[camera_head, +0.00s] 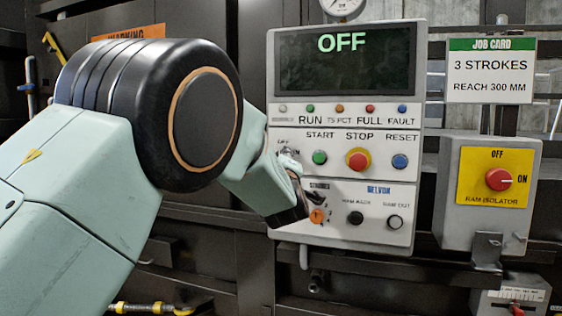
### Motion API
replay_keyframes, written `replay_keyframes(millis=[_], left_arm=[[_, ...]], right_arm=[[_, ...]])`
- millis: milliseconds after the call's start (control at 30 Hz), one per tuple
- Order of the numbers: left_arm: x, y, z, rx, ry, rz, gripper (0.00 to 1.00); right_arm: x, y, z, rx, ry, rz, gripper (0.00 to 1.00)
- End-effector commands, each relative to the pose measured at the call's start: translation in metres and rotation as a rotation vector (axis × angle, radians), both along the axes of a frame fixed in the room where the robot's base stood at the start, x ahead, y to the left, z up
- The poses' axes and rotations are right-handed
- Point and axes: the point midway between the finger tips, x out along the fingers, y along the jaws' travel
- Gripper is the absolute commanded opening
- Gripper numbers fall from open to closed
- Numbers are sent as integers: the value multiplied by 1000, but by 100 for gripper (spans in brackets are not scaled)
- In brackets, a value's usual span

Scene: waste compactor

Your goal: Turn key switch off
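The control panel (340,240) is a light grey box with a dark display (350,62) reading OFF in green. The key switch (288,152) seems to be the small grey part at the panel's left side, under a small label that seems to read OFF. My arm covers much of it, so its position is unclear. My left gripper (291,214) is in front of the panel's lower left, below the key switch and beside the orange strokes knob (317,216). Its fingers are mostly hidden, and contact cannot be told. My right gripper is not in view.
Green start (320,157), red stop (358,160) and blue reset (400,161) buttons are close by. A yellow ram isolator (495,178) with a red knob and a job card (490,70) are at the right. Pipes and dark machine walls lie behind.

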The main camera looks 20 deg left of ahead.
Motion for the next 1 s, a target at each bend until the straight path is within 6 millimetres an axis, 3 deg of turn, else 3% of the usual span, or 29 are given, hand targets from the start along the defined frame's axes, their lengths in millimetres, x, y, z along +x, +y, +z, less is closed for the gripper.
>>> replay_keyframes(millis=[533,567,800,1000], left_arm=[[0,0,3,-26,-4,-1,0],[0,0,3,-26,-4,-1,32],[0,0,2,-25,-2,-1,53],[0,0,1,-26,0,0,54]], right_arm=[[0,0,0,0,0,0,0],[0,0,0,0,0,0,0],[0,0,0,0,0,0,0],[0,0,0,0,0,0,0]])
